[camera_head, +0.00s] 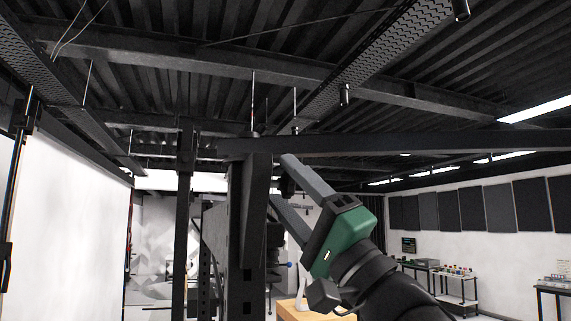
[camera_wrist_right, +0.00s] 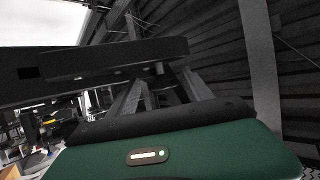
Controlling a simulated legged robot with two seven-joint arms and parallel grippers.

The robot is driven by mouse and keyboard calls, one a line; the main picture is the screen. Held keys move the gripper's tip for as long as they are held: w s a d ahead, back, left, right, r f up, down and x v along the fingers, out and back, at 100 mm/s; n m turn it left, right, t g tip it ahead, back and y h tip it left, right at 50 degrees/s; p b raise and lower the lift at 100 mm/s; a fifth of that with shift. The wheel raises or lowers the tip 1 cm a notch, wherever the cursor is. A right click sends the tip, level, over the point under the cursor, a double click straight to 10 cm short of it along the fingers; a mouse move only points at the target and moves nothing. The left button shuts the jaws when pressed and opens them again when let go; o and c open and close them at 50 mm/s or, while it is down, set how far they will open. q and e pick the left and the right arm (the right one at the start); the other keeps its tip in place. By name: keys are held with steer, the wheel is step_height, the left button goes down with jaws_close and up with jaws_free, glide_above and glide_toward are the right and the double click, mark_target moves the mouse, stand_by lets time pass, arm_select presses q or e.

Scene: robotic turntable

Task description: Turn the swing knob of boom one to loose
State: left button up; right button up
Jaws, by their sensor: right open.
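A dark horizontal boom (camera_head: 420,142) runs right from a dark upright column (camera_head: 246,215) in the head view. A dark beam, which looks like this boom, crosses the wrist view (camera_wrist_right: 80,62). My right gripper (camera_head: 281,180), with a green body, reaches up and left beside the column, just below the boom. Its two grey fingers are apart. A small dark part (camera_head: 287,187) shows between the fingers; it may be the swing knob, but I cannot tell whether they touch it. In the wrist view the gripper (camera_wrist_right: 160,82) points at the beam. No loose marking is readable.
A second dark post (camera_head: 184,220) stands left of the column. A wooden-topped table (camera_head: 300,312) is below the gripper. Carts with small items (camera_head: 455,272) stand along the right wall. Ceiling beams run overhead. Open room lies right of my arm.

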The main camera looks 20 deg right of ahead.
steer(key=shift+w+a+r, duration=0.1)
steer(key=shift+w+r, duration=0.1)
steer(key=shift+r, duration=0.1)
steer(key=shift+s, duration=0.1)
jaws_close()
steer(key=shift+f, duration=0.1)
